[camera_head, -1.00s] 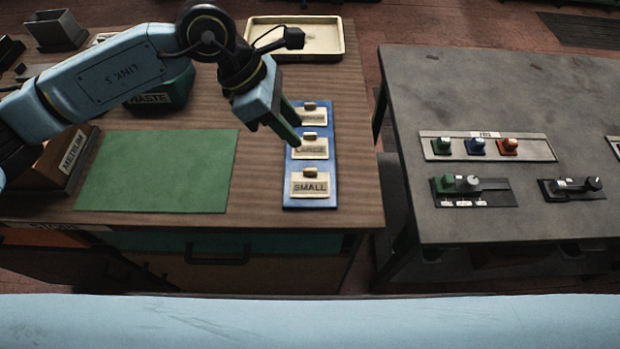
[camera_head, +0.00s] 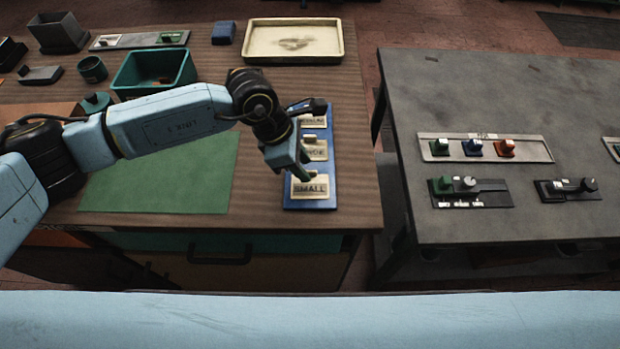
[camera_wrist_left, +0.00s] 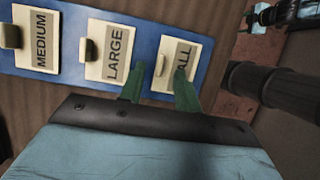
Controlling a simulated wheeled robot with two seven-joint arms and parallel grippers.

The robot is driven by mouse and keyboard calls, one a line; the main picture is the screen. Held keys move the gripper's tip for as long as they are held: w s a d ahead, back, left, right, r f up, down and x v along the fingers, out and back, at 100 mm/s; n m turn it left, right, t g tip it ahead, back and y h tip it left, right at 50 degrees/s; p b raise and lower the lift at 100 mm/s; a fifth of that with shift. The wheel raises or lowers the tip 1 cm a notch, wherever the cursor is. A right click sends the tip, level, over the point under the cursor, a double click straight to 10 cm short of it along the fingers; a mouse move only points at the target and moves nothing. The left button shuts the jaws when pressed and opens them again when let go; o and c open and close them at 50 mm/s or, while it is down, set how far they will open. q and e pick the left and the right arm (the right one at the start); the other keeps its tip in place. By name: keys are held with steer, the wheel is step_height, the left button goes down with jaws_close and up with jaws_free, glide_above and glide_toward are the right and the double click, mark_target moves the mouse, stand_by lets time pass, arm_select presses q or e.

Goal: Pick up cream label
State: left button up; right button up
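Three cream labels lie on a blue board at the brown bench's right side. The SMALL label (camera_head: 311,189) is nearest, the LARGE label (camera_head: 318,149) is in the middle and the MEDIUM label (camera_head: 314,121) is at the back. My left gripper (camera_head: 300,169) is over the SMALL label and hides its small tab in the head view. In the left wrist view its green fingers (camera_wrist_left: 158,84) are apart, with the SMALL label (camera_wrist_left: 183,55) beyond them, partly covered by one finger. I cannot tell whether the fingertips touch it.
The blue board (camera_head: 325,203) lies near the bench's right edge. A green mat (camera_head: 205,190) is to its left, under my arm. A cream tray (camera_head: 338,57) and a teal bin (camera_head: 187,73) stand farther back. A grey table (camera_head: 450,90) stands right, across a gap.

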arm_select(q)
steer(key=shift+x, duration=0.75)
jaws_close()
